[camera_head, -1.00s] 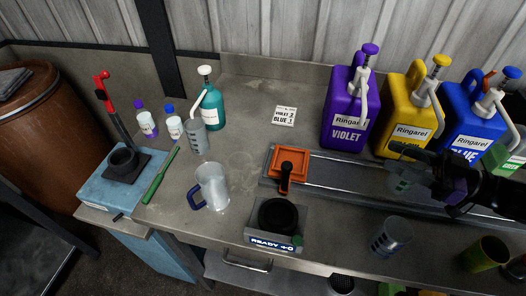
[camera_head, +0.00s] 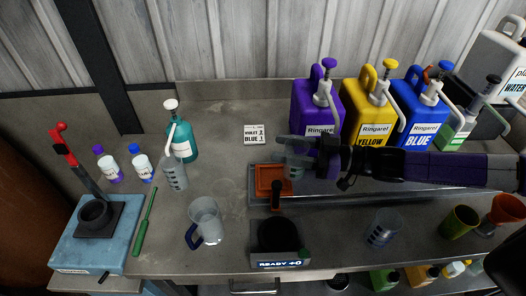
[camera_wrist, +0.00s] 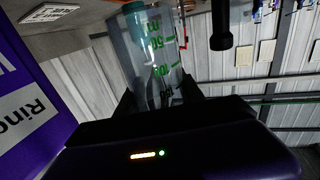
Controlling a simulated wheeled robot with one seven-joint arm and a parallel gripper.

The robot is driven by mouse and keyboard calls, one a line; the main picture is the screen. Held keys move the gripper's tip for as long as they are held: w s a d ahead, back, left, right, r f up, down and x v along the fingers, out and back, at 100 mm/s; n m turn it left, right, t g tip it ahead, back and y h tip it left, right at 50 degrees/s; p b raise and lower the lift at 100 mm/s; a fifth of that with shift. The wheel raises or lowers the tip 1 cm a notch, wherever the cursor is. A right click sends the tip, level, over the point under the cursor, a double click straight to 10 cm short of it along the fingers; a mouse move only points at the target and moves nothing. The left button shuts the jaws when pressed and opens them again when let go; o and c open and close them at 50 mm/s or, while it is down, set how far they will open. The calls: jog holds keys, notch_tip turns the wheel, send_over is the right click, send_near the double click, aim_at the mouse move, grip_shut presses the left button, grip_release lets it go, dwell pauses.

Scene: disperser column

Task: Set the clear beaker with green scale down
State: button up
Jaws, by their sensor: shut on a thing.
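The clear beaker with green scale (camera_wrist: 150,50) is between my gripper's fingers in the wrist view. In the head view the same beaker (camera_head: 294,148) is held in front of the violet jug, close to the orange square platform (camera_head: 263,178) on the metal rail. My gripper (camera_head: 312,150) reaches in from the right and is shut on the beaker. The beaker looks to be above the platform; the gap beneath it cannot be told. The fingers hide part of the beaker.
Violet (camera_head: 304,108), yellow (camera_head: 362,115) and blue (camera_head: 414,112) pump jugs stand behind the rail. A blue-handled pitcher (camera_head: 207,218), a black-topped scale (camera_head: 279,236) and another clear beaker (camera_head: 382,230) stand in front. Bare bench lies left of the platform.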

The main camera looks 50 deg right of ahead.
jog(key=shift+w+a+f+p, duration=0.3)
jog(key=shift+w+f, duration=0.3)
jog(key=shift+w, duration=0.25)
jog(key=shift+w+a+f+p, duration=0.15)
jog(key=shift+w+a+f, duration=0.35)
jog(key=shift+w, duration=0.3)
jog(key=shift+w+a+f+p, duration=0.25)
jog(key=shift+w+f, duration=0.4)
jog(key=shift+w, duration=0.2)
jog(key=o, duration=1.3)
jog(key=shift+f, duration=0.1)
jog(key=shift+o, duration=0.2)
jog(key=b+v, duration=0.2)
jog(key=v, duration=1)
